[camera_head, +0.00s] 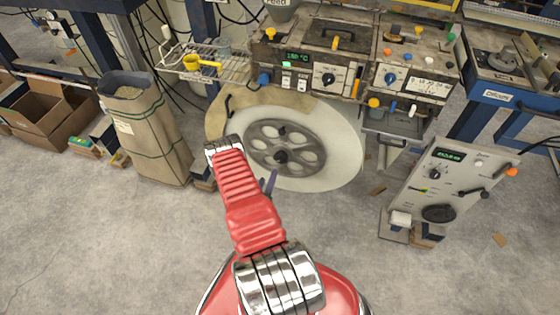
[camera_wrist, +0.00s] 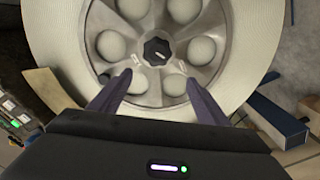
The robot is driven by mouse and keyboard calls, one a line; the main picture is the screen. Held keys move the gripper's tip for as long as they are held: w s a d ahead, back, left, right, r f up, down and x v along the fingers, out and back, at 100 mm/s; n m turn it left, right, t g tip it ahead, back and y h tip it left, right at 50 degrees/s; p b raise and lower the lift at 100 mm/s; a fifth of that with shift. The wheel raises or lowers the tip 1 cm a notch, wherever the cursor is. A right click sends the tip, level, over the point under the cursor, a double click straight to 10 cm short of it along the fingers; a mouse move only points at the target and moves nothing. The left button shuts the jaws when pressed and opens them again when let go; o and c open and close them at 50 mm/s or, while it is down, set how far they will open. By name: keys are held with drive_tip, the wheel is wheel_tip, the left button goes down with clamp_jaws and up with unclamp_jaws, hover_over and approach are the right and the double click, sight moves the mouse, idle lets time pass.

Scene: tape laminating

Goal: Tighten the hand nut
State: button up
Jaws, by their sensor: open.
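The hand nut (camera_wrist: 157,50) is a black lobed knob with a small white mark, at the centre of the grey spoked hub (camera_wrist: 180,77) in the wrist view. In the head view, the nut (camera_head: 281,157) shows as a dark knob on the hub (camera_head: 262,147). The hub sits in a large pale tape roll (camera_head: 341,145). My gripper (camera_wrist: 158,80) is open and empty, its two dark purple fingers pointing toward the hub, one to each side below the nut in the picture. Both fingers look apart from the nut. In the head view my red arm hides most of the gripper.
A machine panel (camera_head: 310,65) with knobs stands above the roll. A tilted control box (camera_head: 450,185) stands at right. A paper sack (camera_head: 145,135) and cardboard boxes (camera_head: 45,110) stand at left. The concrete floor is mostly clear in front.

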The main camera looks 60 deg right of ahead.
sight(280, 161)
drive_tip(key=shift+s+a+f, duration=0.25)
drive_tip(key=shift+s, duration=0.35)
drive_tip(key=shift+s+a+f, duration=0.2)
drive_tip(key=shift+s+f, duration=0.05)
drive_tip(key=shift+s, duration=0.3)
drive_tip(key=shift+d, duration=0.1)
drive_tip(key=d, duration=0.4)
drive_tip(key=w+d, duration=0.1)
drive_tip(key=d, duration=0.4)
drive_tip(key=w+d, duration=0.1)
drive_tip(key=d, duration=0.3)
drive_tip(key=shift+w+d, duration=0.1)
drive_tip(key=shift+d, duration=0.15)
drive_tip(key=c, duration=1.1)
